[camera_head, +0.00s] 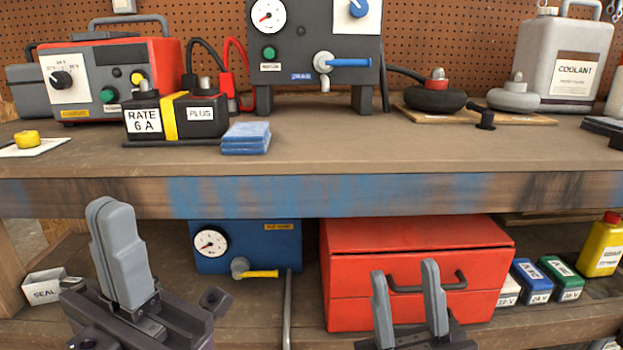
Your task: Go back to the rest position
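My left gripper (118,252) is at the lower left, in front of the lower shelf, its grey fingers pointing up. Its fingers overlap in this view, so the gap between them cannot be judged; nothing is seen held. My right gripper (409,300) is at the bottom right of centre, in front of the red toolbox (350,270). Its two fingers stand apart with nothing between them, and the toolbox's dark handle shows behind them.
Below are a blue gauge unit (250,237) and small boxes (530,278).

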